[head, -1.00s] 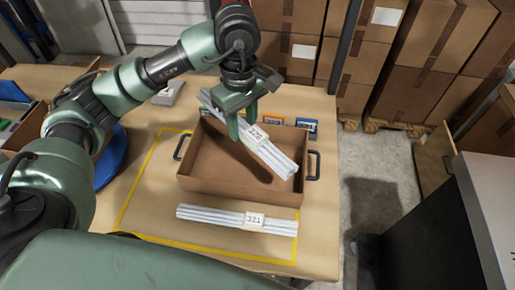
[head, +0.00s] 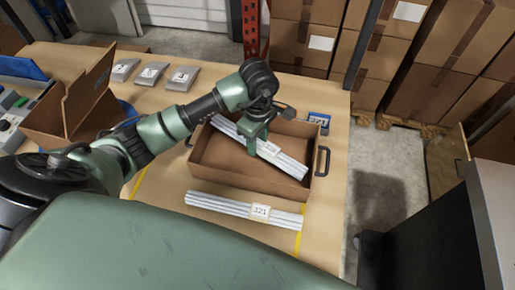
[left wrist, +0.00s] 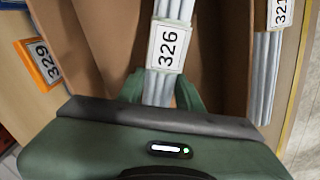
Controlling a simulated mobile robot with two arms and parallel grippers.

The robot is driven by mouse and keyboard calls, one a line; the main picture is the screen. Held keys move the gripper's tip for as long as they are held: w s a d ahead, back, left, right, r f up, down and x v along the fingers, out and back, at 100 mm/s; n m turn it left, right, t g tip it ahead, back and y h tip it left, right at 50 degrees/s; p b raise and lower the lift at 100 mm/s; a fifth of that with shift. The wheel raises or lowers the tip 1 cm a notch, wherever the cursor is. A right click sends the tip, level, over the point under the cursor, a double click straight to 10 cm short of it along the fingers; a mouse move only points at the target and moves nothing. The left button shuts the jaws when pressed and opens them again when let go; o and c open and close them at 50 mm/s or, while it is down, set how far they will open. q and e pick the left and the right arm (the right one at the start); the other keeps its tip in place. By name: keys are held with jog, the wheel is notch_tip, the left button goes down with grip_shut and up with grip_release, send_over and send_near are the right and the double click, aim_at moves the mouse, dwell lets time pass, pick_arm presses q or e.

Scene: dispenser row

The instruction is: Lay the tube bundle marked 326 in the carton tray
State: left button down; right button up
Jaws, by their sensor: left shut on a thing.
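The tube bundle marked 326 (head: 285,163) is a set of pale grey tubes with a white label, also seen in the left wrist view (left wrist: 166,46). My left gripper (head: 252,147) is shut on it, with a green finger on either side in the left wrist view (left wrist: 160,93). The bundle lies diagonally within the outline of the brown carton tray (head: 248,187), its near end by the tray's right side. I cannot tell whether it touches the tray floor. A second bundle, marked 321 (head: 225,205), lies on the table in front of the tray. My right gripper is not in view.
The tray has dark side handles (head: 323,161). A blue card marked 321 (head: 319,121) stands behind it; an orange card marked 329 (left wrist: 38,62) shows in the left wrist view. An open carton (head: 68,112) and several grey labelled pieces (head: 152,74) are at the left and back.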

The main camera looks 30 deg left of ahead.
aim_at(257, 158)
pick_arm(q)
notch_tip(257, 158, down, 4)
jog(key=shift+p, duration=0.45)
jog(key=shift+f, duration=0.4)
jog(key=shift+f, duration=0.15)
jog(key=c, duration=0.9)
grip_release()
jog(key=shift+c, duration=0.2)
